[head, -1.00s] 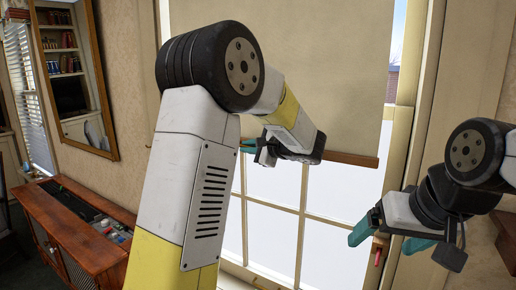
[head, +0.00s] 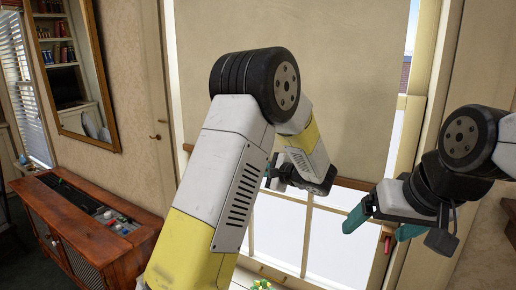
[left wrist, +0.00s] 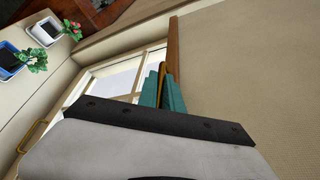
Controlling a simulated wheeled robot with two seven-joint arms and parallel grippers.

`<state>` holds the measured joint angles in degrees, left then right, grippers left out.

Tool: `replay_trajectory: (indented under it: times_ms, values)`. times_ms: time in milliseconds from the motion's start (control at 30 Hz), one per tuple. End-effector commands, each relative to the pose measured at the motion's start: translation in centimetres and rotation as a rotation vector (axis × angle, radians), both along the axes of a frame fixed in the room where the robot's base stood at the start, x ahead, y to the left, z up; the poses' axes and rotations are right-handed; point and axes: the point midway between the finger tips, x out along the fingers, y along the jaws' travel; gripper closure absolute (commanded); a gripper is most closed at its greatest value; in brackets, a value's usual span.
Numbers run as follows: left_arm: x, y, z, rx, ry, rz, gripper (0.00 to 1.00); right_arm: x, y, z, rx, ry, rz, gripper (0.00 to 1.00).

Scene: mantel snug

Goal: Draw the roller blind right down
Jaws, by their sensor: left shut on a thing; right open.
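The beige roller blind (head: 345,90) covers the upper part of the window, with bare panes below it. Its wooden bottom bar (head: 352,184) runs across the window and also shows in the left wrist view (left wrist: 173,48). My left gripper (head: 268,178) is at this bar, partly hidden behind my own forearm. In the left wrist view its teal fingers (left wrist: 163,92) are closed at the bar, with a thin yellowish strip between them; the exact grip is hard to see. My right gripper (head: 376,227) is open and empty, below the bar's right end.
The window panes (head: 280,230) show below the bar. A small red item (head: 387,243) is by the right window frame. Potted flowers (head: 262,284) stand below the window; two pots show in the left wrist view (left wrist: 46,30). A wooden cabinet (head: 120,255) and a mirror (head: 88,75) are at left.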

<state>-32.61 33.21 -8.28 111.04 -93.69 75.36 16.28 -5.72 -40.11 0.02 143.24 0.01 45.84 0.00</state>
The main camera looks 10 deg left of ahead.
Motion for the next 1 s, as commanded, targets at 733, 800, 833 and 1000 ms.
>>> replay_trajectory:
  times_ms: [733, 800, 833, 1000]
  values:
    - [-0.2, -0.5, -27.1, 0.003, 0.010, -0.001, 1.00, 0.0, 0.0, 0.0, 0.000, 0.000, 0.000, 0.13]
    - [-0.2, -0.5, -29.2, 0.003, 0.008, 0.000, 1.00, 0.0, 0.0, 0.0, 0.000, 0.000, 0.000, 0.13]
    - [-0.2, -0.5, -30.0, 0.002, 0.007, 0.000, 1.00, 0.0, 0.0, 0.0, 0.000, 0.000, 0.000, 0.13]
    - [-0.2, -0.5, -34.0, 0.000, 0.006, 0.000, 1.00, 0.0, 0.0, 0.0, 0.000, 0.000, 0.000, 0.13]
